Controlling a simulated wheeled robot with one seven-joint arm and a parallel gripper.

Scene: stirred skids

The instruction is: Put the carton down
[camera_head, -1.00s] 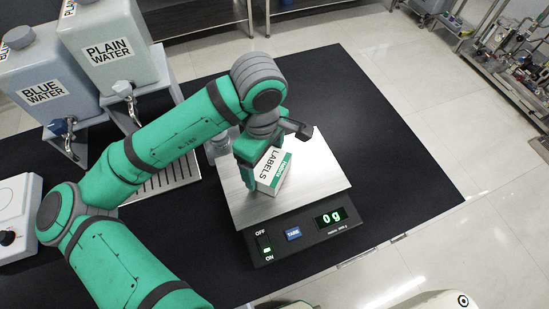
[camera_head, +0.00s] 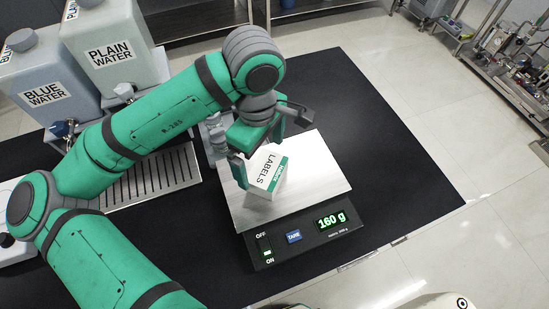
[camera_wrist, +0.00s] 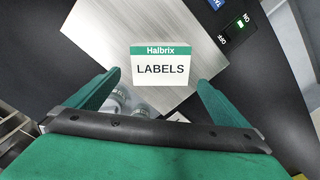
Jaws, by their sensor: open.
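The carton (camera_head: 266,170) is a small white box with a green band and the word LABELS. It stands on the metal plate of the scale (camera_head: 310,205), whose display (camera_head: 331,219) reads 160 g. In the wrist view the carton (camera_wrist: 161,68) sits beyond and between the fingertips, with the plate (camera_wrist: 110,28) around it. My gripper (camera_head: 263,143) is open, just behind and above the carton. In the wrist view my gripper (camera_wrist: 157,83) has its two green fingers spread wide, with a gap on both sides of the carton.
Tanks marked PLAIN WATER (camera_head: 115,50) and BLUE WATER (camera_head: 45,95) stand at the left, with a drip grille (camera_head: 155,182) in front. Glassware (camera_wrist: 125,102) stands close behind the scale. The black tabletop (camera_head: 385,150) is clear to the right.

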